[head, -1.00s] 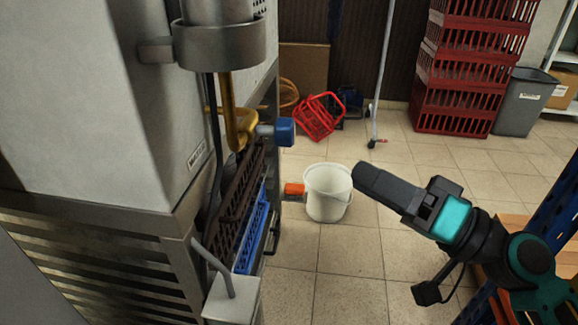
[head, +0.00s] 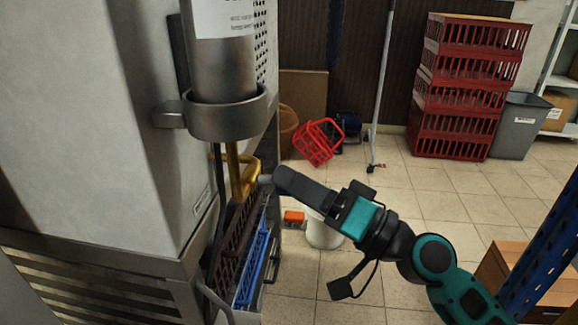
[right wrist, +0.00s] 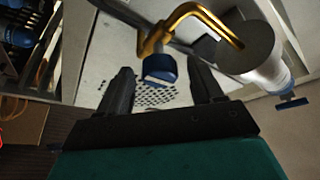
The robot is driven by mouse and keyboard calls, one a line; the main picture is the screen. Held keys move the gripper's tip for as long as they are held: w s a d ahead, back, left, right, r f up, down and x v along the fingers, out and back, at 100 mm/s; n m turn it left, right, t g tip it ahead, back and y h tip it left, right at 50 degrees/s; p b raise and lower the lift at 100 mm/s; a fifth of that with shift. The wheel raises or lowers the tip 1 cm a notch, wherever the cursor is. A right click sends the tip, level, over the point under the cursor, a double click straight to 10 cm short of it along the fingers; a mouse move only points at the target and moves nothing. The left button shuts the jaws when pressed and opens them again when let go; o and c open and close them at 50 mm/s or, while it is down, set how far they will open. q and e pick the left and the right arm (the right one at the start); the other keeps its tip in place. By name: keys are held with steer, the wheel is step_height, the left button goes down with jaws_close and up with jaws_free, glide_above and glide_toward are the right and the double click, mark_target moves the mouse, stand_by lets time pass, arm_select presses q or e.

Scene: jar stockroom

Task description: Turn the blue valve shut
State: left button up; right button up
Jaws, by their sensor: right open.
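The blue valve (right wrist: 160,69) shows in the right wrist view as a blue handle by a brass pipe (right wrist: 196,12). In the head view my right gripper hides the handle, and only a bit of grey stem (head: 265,180) shows beside the brass pipe (head: 234,172). My right gripper (head: 281,179) reaches in from the right, up to the valve. In the right wrist view its two fingers (right wrist: 161,76) are open, one to each side of the blue handle. I cannot tell whether either finger touches it. My left gripper is not in view.
A grey metal holder (head: 228,118) sticks out above the pipe. Brown and blue racks (head: 252,262) stand below it. A white bucket (head: 322,236) and an orange box (head: 293,217) are on the floor. Red crates (head: 462,90) are stacked at the back. A blue upright (head: 545,235) is at right.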

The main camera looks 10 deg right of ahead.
steer(key=shift+x, duration=0.75)
steer(key=shift+c, duration=0.4)
